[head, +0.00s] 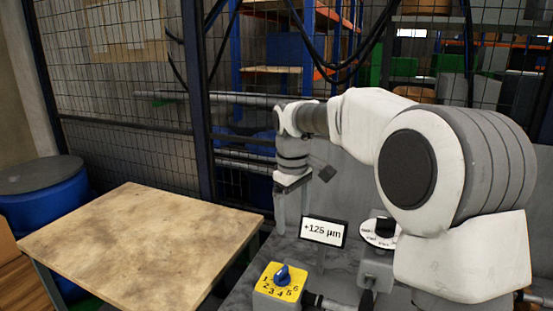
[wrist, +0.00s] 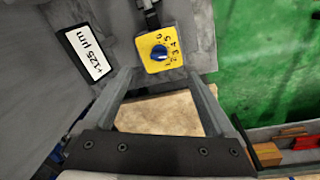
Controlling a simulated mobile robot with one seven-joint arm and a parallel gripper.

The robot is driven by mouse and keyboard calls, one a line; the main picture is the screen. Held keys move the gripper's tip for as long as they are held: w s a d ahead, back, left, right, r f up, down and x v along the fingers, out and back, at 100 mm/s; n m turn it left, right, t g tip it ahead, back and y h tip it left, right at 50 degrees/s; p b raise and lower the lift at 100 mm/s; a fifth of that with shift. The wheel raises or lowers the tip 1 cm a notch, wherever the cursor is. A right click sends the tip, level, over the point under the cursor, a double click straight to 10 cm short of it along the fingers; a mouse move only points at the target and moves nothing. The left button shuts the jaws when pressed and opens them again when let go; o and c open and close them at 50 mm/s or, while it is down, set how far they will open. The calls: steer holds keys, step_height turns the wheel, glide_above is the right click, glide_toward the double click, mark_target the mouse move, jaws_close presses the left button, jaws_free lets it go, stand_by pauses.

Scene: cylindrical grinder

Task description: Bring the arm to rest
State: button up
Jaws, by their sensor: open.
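My gripper (head: 291,228) hangs fingers down at the end of my bent white arm, above the grey machine surface in the head view. In the wrist view its two fingers (wrist: 162,74) are spread apart with nothing between them. A yellow selector box (head: 267,297) with a blue knob (head: 282,275) and numbers around it stands below and in front of the gripper. In the wrist view the yellow box (wrist: 151,67) lies just beyond the fingertips, apart from them as far as I can tell. A display (head: 323,232) reading +125 µm stands just right of the gripper.
A white dial with a black knob (head: 385,227) sits right of the display, near my arm. A wooden-topped table (head: 140,240) at left is bare. A blue barrel (head: 45,205) stands behind it. Wire mesh fencing (head: 110,85) closes the back. A red item (wrist: 304,143) lies at the wrist view's right.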

steer(key=s+d+r+m+t, duration=0.15)
steer(key=s+d+r, duration=0.3)
steer(key=s, duration=0.45)
steer(key=s+d+f+m+t, duration=0.1)
steer(key=s+d+m, duration=0.1)
steer(key=s, duration=0.8)
steer(key=s+d+f+m+t, duration=0.2)
steer(key=s+m, duration=0.3)
steer(key=s, duration=0.4)
steer(key=shift+s+d+f, duration=0.25)
steer(key=shift+s+d, duration=0.15)
steer(key=shift+d, duration=0.35)
steer(key=shift+m, duration=0.25)
